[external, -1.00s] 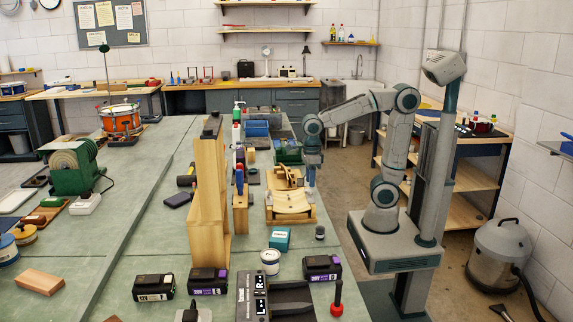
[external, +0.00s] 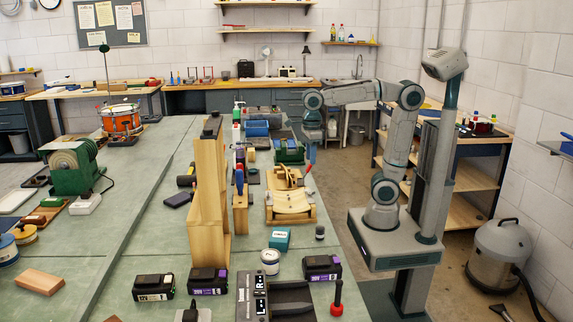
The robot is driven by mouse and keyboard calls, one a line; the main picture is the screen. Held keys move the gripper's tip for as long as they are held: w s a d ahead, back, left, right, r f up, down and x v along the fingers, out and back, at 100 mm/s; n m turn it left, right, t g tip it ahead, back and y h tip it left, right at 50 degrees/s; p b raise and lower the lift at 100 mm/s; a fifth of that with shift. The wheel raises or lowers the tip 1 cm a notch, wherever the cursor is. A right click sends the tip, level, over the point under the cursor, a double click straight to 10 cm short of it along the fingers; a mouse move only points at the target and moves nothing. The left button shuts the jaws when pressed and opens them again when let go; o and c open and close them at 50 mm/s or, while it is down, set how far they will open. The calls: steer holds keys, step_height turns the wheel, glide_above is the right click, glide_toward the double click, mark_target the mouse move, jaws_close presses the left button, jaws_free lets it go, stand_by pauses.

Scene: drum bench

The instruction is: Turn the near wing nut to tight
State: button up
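No wing nut can be made out for certain at this size. A wooden jig (external: 291,205) with a curved pale piece and small dark fittings at its far end lies along the right side of the green bench. My gripper (external: 311,160) hangs down at the bench's right edge, past the jig's far right corner and beside a green device (external: 288,151). It looks apart from the jig. Its fingers are too small to tell whether they are open or shut. I see nothing held in it.
A red-tipped lever (external: 308,168) stands close below my gripper. A teal box (external: 280,239), a white can (external: 270,261) and a small dark cylinder (external: 320,232) stand nearer. A tall wooden block (external: 207,195) rises to the left.

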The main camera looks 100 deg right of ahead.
mark_target(310, 193)
steer(key=w+d+f+n+g+y+p, duration=0.1)
steer(key=w+d+n+g+p, duration=0.3)
steer(key=n, duration=1)
steer(key=w+a+n+y+p, duration=0.1)
steer(key=n+p, duration=0.6)
steer(key=n, duration=0.7)
steer(key=x, duration=1.3)
steer(key=shift+w+a+f, duration=0.1)
steer(key=shift+w+f, duration=0.05)
steer(key=shift+f, duration=0.3)
jaws_close()
